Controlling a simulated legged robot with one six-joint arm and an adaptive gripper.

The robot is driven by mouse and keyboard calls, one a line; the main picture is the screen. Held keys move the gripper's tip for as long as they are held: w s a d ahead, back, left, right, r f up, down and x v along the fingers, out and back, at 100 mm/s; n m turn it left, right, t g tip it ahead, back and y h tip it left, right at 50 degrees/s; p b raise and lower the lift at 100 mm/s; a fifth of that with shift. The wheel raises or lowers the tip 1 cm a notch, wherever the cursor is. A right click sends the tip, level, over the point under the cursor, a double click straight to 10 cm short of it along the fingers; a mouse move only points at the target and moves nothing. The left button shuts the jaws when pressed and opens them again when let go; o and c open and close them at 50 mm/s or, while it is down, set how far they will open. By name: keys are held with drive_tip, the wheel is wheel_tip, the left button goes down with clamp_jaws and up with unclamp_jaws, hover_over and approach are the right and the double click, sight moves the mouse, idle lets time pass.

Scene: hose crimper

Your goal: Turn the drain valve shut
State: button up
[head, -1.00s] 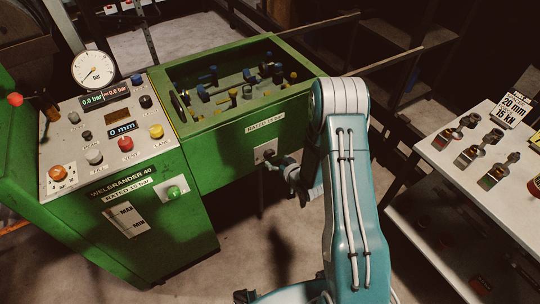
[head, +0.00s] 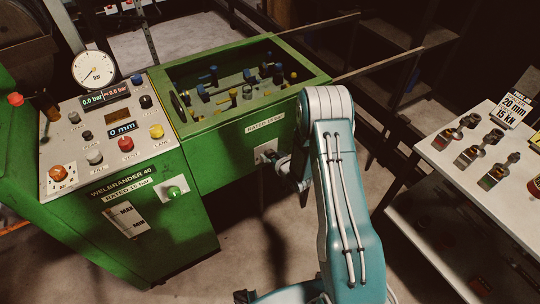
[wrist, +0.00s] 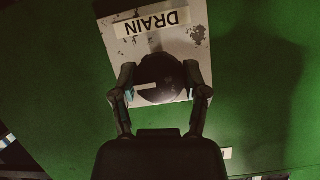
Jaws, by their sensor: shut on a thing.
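The drain valve is a dark round knob (wrist: 160,80) with a pale bar mark on it, in the wrist view. It sits on a scuffed white plate (wrist: 188,42) labelled DRAIN, which appears upside down there. My gripper (wrist: 160,94) has one finger on each side of the knob and is shut on it. In the head view the plate (head: 265,150) is on the front of the green machine, below the RATED 15 bar label. My gripper (head: 285,163) reaches it from the right and hides most of the knob.
The green crimper's control panel (head: 105,135) with its buttons and a round gauge (head: 93,69) stands at the left. An open green tank (head: 240,90) holds several fittings. A white table (head: 475,170) with fittings stands at the right. The floor between is clear.

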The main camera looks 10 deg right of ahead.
idle(0.3)
drive_tip(key=n+h, duration=0.2)
drive_tip(key=n, duration=0.1)
drive_tip(key=shift+t, duration=0.4)
drive_tip(key=n+t+h, duration=0.1)
drive_tip(key=n, duration=0.2)
drive_tip(key=shift+a+h, duration=0.1)
drive_tip(key=shift+h, duration=0.2)
drive_tip(key=n+t, duration=0.1)
drive_tip(key=n, duration=0.1)
drive_tip(key=n+h, duration=0.1)
drive_tip(key=n, duration=0.1)
drive_tip(key=shift+f+t+h, duration=0.1)
drive_tip(key=shift+t+h, duration=0.2)
drive_tip(key=shift+t, duration=0.1)
drive_tip(key=shift+n+t, duration=0.7)
drive_tip(key=shift+n, duration=1)
drive_tip(key=shift+f, duration=0.1)
drive_tip(key=o, duration=1.1)
drive_tip(key=shift+a, duration=0.1)
drive_tip(key=shift+o, duration=0.2)
